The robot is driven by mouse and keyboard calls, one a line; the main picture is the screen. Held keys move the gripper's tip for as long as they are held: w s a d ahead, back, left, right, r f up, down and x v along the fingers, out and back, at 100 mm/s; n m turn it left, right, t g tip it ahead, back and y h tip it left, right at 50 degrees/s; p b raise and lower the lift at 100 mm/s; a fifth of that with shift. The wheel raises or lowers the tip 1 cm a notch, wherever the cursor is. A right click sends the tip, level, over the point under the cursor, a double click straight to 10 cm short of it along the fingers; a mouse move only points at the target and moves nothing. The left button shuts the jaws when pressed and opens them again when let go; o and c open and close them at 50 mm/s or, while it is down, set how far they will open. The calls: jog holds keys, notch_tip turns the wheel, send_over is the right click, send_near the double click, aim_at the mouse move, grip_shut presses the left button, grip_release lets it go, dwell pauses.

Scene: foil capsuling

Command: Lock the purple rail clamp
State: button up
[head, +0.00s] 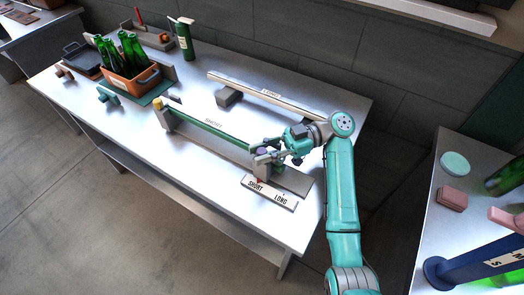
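The green rail (212,131), labelled SHORT, runs across the metal table (120,118). A small purple part (262,151), which looks like the rail clamp, shows at the rail's right end. My gripper (268,148) is right at this end, close over the purple part. Its fingers hide part of the clamp, and I cannot tell whether they touch it or are closed on it.
A second rail (262,92), labelled LONG, lies behind, with a grey block (228,97) beside it. An orange crate (133,82) of green bottles stands at the back left. A dark green cylinder (186,42) stands behind. Another table (440,215) is on the right.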

aim_at(262, 151)
jog(key=o, duration=0.5)
jog(key=shift+s+f, duration=0.1)
jog(key=shift+c, duration=0.2)
notch_tip(262, 151, up, 10)
